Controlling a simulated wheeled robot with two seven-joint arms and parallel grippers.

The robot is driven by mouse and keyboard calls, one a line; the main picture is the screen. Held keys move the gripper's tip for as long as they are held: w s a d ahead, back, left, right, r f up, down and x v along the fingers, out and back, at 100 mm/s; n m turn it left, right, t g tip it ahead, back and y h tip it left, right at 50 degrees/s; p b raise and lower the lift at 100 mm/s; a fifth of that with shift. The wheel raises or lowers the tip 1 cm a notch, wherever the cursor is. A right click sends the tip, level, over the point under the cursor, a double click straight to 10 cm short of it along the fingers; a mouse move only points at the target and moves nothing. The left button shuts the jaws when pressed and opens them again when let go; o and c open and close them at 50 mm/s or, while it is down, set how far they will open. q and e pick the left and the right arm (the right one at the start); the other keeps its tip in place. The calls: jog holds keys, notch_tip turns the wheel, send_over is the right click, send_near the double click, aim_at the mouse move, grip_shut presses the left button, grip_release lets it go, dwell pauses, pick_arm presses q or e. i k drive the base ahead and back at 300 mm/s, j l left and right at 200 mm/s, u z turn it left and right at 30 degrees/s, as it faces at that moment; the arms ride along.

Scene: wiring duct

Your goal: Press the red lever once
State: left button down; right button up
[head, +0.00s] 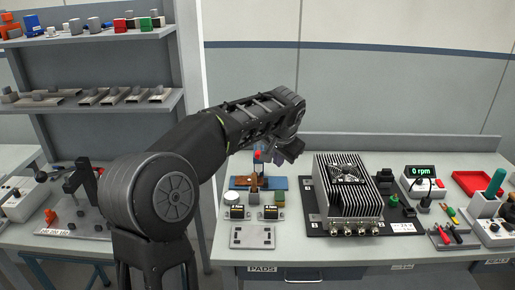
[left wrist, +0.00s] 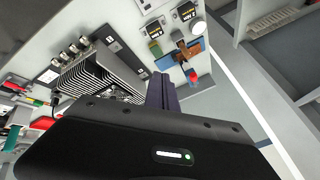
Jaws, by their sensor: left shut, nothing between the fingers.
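A red knob (head: 258,155), which looks like the end of the red lever, stands above a blue base (head: 272,183) on the bench. In the left wrist view the red knob (left wrist: 193,76) is near the blue base (left wrist: 183,54), with a brown part on it. My left gripper (head: 284,155) is above the bench, just right of the knob in the head view. In the left wrist view its fingers (left wrist: 162,90) are shut and empty, left of the knob and apart from it in the picture. My right gripper is not in view.
A finned metal box (head: 347,190) on a black board stands right of the blue base. Two small gauges (head: 238,212) and a grey plate (head: 252,236) lie in front of it. A shelf unit (head: 85,75) and another bench are at the left.

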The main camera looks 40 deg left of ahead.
aim_at(256, 156)
jog(key=i+j, duration=0.3)
jog(key=j, duration=0.15)
jog(key=i+j, duration=0.3)
jog(key=j, duration=0.2)
